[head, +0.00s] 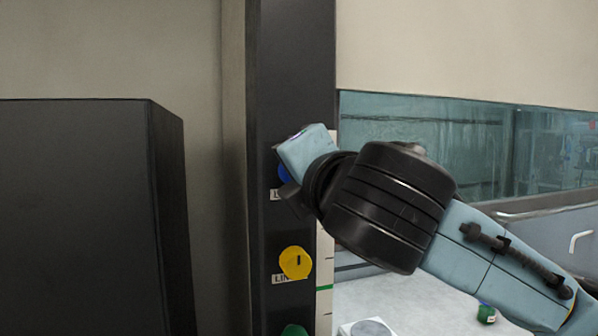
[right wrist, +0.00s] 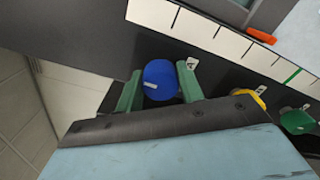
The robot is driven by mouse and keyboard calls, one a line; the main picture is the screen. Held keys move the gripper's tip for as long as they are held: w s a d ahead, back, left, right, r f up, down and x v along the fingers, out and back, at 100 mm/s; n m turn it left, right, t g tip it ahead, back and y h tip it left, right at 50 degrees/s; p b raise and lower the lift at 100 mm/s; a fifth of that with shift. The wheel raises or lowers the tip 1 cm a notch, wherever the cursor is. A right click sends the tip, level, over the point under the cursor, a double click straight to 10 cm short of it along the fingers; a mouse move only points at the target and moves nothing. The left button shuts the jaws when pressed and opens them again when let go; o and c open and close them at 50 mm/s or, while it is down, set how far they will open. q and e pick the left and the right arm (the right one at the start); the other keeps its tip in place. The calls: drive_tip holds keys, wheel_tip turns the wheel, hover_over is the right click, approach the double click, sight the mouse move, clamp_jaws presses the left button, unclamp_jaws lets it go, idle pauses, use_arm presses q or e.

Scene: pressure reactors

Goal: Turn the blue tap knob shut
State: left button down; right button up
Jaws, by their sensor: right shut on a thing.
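The blue tap knob (right wrist: 160,78) is on the dark upright panel (head: 290,60). In the head view only a sliver of the blue knob (head: 283,173) shows, behind my right gripper. My right gripper (right wrist: 159,86) is shut on the blue knob, with one green finger on each side of it. A short pale mark shows on the knob's face between the fingers. In the head view my right gripper (head: 287,182) reaches the panel from the right, its fingers mostly hidden. My left gripper is not in view.
Below the blue knob are a yellow knob (head: 295,262) and a green knob (head: 293,330). A white scale strip (head: 325,270) runs along the panel's right edge. A large dark box (head: 80,210) stands at left. A white bench (head: 410,305) lies at lower right.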

drive_tip(key=o, duration=1)
drive_tip(key=shift+s, duration=0.1)
drive_tip(key=b+v, duration=0.2)
drive_tip(key=v, duration=1.1)
drive_tip(key=shift+s+d+r+b, duration=0.1)
drive_tip(key=shift+b, duration=0.2)
